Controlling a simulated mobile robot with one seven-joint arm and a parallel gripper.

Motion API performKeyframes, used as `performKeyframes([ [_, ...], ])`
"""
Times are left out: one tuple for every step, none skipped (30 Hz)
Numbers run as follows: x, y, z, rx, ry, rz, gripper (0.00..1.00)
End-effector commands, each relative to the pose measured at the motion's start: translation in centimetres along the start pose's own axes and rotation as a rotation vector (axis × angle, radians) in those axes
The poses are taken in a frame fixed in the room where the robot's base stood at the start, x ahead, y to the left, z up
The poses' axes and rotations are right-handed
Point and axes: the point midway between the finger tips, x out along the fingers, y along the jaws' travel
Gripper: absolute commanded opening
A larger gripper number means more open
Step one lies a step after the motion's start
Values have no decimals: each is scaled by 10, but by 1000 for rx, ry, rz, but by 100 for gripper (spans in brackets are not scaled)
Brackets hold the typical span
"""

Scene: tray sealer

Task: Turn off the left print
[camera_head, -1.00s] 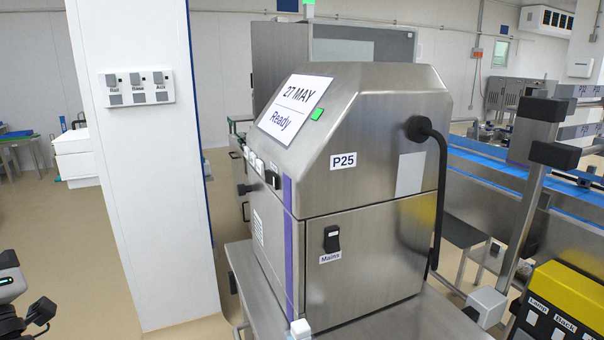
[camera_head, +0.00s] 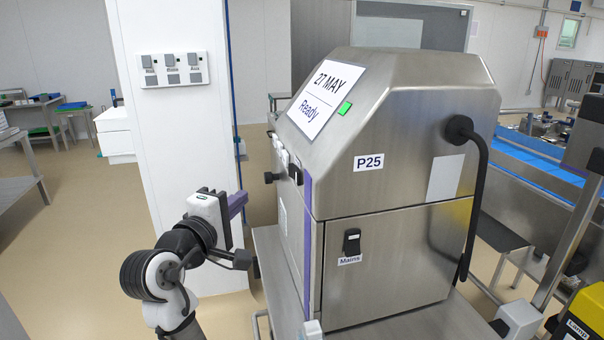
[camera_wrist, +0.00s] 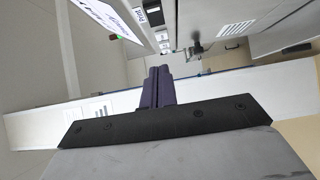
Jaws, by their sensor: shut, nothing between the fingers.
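The printer (camera_head: 385,180) is a steel cabinet labelled P25. Its sloped screen (camera_head: 325,98) reads "27 MAY Ready", and a green lamp (camera_head: 344,108) is lit beside it. A black rocker switch (camera_head: 351,243) labelled "Mains" sits on its near side. Small pale buttons and a black knob-like switch (camera_head: 295,174) are on its narrow left face, seen edge-on. The screen (camera_wrist: 106,17) also shows upside down in the wrist view. My gripper (camera_head: 240,203) has purple fingers, shut and empty, left of the printer and apart from it. The fingers also show in the wrist view (camera_wrist: 158,84).
A white pillar (camera_head: 175,200) stands behind my gripper with a panel of several grey switches (camera_head: 174,70). A steel table (camera_head: 275,260) bears the printer. A blue conveyor (camera_head: 530,155) runs at right, with a yellow box (camera_head: 585,315) in front.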

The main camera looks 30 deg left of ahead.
Motion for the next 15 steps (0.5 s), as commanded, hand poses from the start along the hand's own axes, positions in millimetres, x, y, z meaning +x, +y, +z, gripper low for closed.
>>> performKeyframes([
  [0, 0, 0, -2, -2, -3, 0],
  [0, -1, 0, -3, -3, -4, 0],
  [0, -1, 0, -3, -3, -3, 0],
  [0, -1, 0, -3, -3, -3, 0],
  [0, -1, 0, -2, -3, -3, 0],
  [0, 0, 0, -2, -2, -3, 0],
  [0, 0, 0, -2, -2, -2, 0],
  [0, 0, 0, -2, -2, -2, 0],
  [0, 0, 0, -1, -2, -2, 0],
  [1, 0, 0, -1, -2, -2, 0],
  [2, 0, 0, -2, -2, -2, 0],
  [4, 0, 0, -2, -3, -2, 0],
  [7, 0, 0, -2, -3, -2, 0],
  [10, 1, 0, -3, -4, -2, 0],
  [15, 1, 1, -2, -4, -3, 0],
])
